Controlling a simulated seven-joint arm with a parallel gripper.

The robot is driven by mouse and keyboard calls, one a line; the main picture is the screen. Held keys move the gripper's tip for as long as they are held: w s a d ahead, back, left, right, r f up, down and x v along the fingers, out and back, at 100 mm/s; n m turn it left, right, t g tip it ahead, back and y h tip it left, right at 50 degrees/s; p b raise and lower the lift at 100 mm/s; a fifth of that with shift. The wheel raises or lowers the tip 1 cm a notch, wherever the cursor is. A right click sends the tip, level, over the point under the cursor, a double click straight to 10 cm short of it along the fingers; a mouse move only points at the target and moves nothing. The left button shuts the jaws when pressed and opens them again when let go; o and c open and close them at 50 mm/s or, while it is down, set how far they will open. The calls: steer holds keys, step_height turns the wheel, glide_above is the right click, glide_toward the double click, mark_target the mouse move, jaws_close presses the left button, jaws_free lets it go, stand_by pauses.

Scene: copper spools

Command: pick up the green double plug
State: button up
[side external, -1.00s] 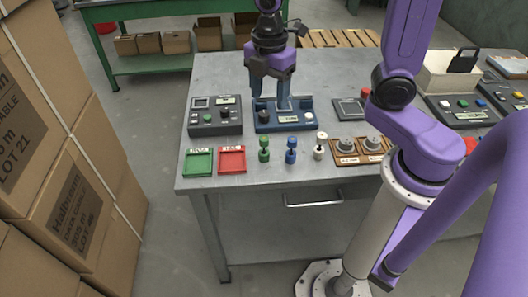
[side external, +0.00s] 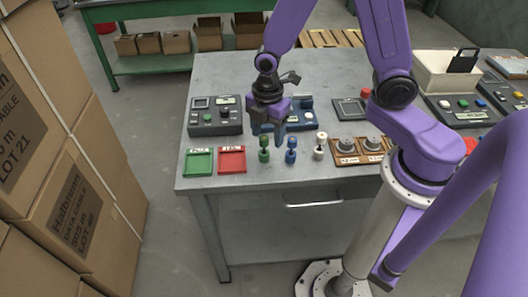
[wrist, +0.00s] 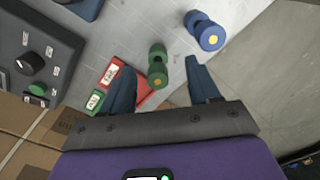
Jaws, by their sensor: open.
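The green double plug (side external: 263,148) stands on the metal table, between the red tray and the blue double plug (side external: 291,149). My gripper (side external: 267,128) is open and empty, above and just behind the green plug in the side view. In the wrist view the green double plug (wrist: 158,66) shows between and ahead of my two spread fingers (wrist: 162,85), nearer the left one. The blue double plug (wrist: 206,32) lies outside the fingers to the upper right. No contact between fingers and plug is visible.
A green tray (side external: 198,161) and a red tray (side external: 232,159) sit at left. A white plug (side external: 320,146) and a brown holder (side external: 358,150) stand at right. A grey control box (side external: 215,116) is behind left; a blue device (side external: 301,113) is partly hidden behind my gripper.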

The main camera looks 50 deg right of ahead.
mark_target(264, 152)
steer(key=shift+w+a+f, duration=0.1)
steer(key=shift+a+f, duration=0.15)
steer(key=shift+f, duration=1.1)
steer(key=shift+w+a+f, duration=0.1)
steer(key=shift+a+f, duration=0.1)
steer(key=shift+f, duration=1.15)
jaws_close()
steer(key=shift+r, duration=0.15)
steer(key=shift+r, duration=0.5)
step_height(264, 152, up, 2)
steer(key=s+d+r, duration=0.3)
steer(key=s+r, duration=0.6)
steer(key=s, duration=0.4)
steer(key=shift+s+d+r, duration=0.3)
steer(key=shift+r, duration=0.1)
